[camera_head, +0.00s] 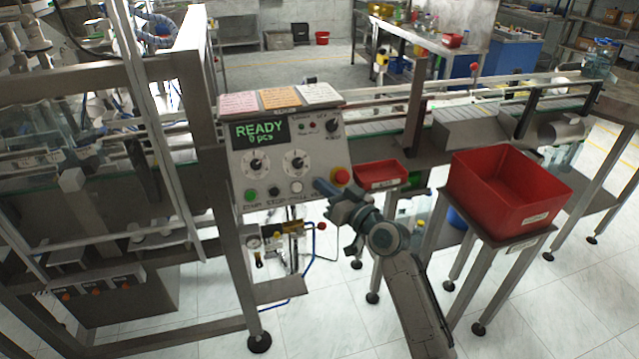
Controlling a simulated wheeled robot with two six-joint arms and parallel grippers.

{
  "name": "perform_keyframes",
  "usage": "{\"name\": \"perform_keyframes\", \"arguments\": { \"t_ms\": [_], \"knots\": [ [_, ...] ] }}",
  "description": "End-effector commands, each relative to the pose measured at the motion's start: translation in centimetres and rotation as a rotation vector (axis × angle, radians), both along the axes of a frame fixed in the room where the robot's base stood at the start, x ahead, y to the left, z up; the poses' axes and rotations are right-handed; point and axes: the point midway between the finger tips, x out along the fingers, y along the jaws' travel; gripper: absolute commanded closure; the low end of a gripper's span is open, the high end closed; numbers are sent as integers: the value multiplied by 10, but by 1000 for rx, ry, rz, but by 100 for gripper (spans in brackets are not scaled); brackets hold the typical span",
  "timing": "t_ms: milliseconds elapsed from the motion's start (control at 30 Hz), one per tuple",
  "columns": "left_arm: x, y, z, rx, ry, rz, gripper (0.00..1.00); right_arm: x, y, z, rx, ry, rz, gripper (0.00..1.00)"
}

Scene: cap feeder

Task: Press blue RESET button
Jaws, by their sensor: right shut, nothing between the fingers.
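The grey control panel (275,165) stands left of centre, its display reading READY and 0 pcs. Along its lower edge are a green button (251,195), a black button (273,191) and a white button (296,187). Whether the tip touches the panel cannot be told. My left gripper is out of view.
A red emergency knob (341,176) sits just above my right gripper. A small red tray (381,174) and a large red bin (510,187) stand to the right. A metal frame post (205,140) rises left of the panel. A conveyor runs behind.

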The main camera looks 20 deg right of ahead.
Motion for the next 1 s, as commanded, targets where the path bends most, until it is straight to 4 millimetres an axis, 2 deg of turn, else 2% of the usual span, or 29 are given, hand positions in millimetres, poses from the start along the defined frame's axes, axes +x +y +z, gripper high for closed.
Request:
{"name": "perform_keyframes", "arguments": {
  "t_ms": [267,667,1000],
  "knots": [
    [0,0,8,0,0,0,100,-11,0,8,0,1,0,100],
    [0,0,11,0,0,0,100,-15,0,11,0,1,0,100],
    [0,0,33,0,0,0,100,-42,0,32,-1,2,1,100]
  ]
}}
